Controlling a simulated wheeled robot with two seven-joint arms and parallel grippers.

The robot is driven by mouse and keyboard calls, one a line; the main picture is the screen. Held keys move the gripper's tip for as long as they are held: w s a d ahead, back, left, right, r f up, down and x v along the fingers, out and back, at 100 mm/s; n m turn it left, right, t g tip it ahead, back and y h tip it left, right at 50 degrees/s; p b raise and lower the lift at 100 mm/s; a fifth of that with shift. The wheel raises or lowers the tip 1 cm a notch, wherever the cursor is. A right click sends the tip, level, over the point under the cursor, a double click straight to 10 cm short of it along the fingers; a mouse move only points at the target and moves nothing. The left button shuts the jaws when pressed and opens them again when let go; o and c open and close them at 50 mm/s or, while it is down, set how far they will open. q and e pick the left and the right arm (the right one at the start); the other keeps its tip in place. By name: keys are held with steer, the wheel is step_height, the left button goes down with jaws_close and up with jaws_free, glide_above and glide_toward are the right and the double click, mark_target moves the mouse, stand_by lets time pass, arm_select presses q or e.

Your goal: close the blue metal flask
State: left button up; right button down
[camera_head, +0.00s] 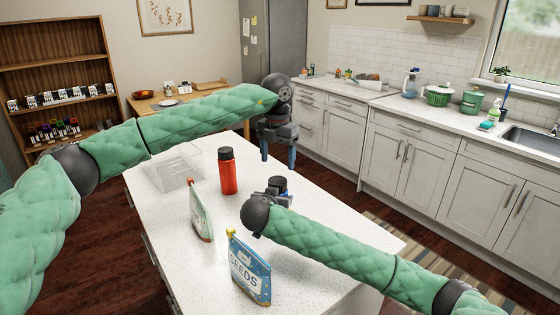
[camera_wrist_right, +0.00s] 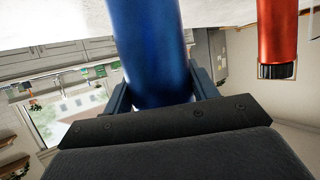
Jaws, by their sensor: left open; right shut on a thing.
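The blue metal flask (camera_wrist_right: 150,50) fills the middle of the right wrist view, between the two fingers of my right gripper (camera_wrist_right: 165,92), which is shut on it. The flask's top end is hidden there by the gripper. In the head view my right gripper (camera_head: 266,194) is over the table, and the flask's body is hidden behind it. A dark round piece (camera_head: 277,184) shows just beyond the gripper; I cannot tell whether it is the flask's lid. My left gripper (camera_head: 278,160) is open, fingers pointing down, above and beyond the right gripper. I see nothing between its fingers.
A red flask with a black lid (camera_head: 227,172) stands left of my right gripper; it also shows in the right wrist view (camera_wrist_right: 278,32). Two seed packets (camera_head: 249,272) (camera_head: 199,212) stand nearer. A clear bin (camera_head: 172,172) is at the far left. The table's right part is clear.

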mark_target(278, 180)
stand_by(0.4)
arm_select(q)
steer(key=shift+f, duration=4)
steer(key=c, duration=1)
steer(key=shift+m, duration=1.6)
steer(key=o, duration=1.1)
steer(key=shift+c, duration=0.2)
